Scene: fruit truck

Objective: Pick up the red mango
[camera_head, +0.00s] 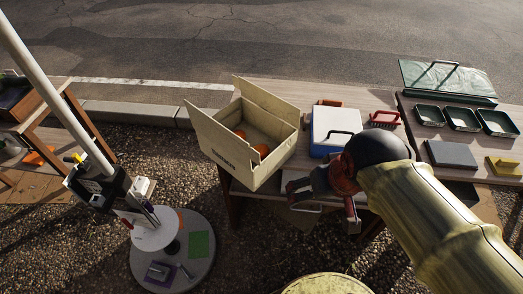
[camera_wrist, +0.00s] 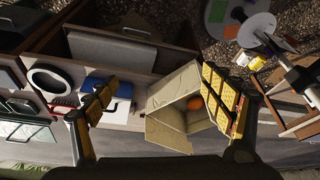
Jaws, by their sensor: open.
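An open cardboard box (camera_head: 229,155) stands on the wooden table, its flaps up. Two rounded orange-red fruits lie inside, one at the back (camera_head: 239,133) and one nearer the front (camera_head: 262,151). I cannot tell whether either is the red mango. My gripper (camera_head: 322,196) is open and empty, to the right of the box, over the table's front edge. In the wrist view my gripper (camera_wrist: 160,98) has its fingers spread, with the box (camera_wrist: 166,128) beyond them. An orange fruit (camera_wrist: 194,104) shows in it, partly hidden near the right finger.
A blue and white cooler (camera_head: 330,125) stands right of the box, with a red basket (camera_head: 385,119) beside it. Green trays (camera_head: 463,119) and a grey case (camera_head: 450,155) lie farther right. A white pole with a round base (camera_head: 190,262) stands left of the table.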

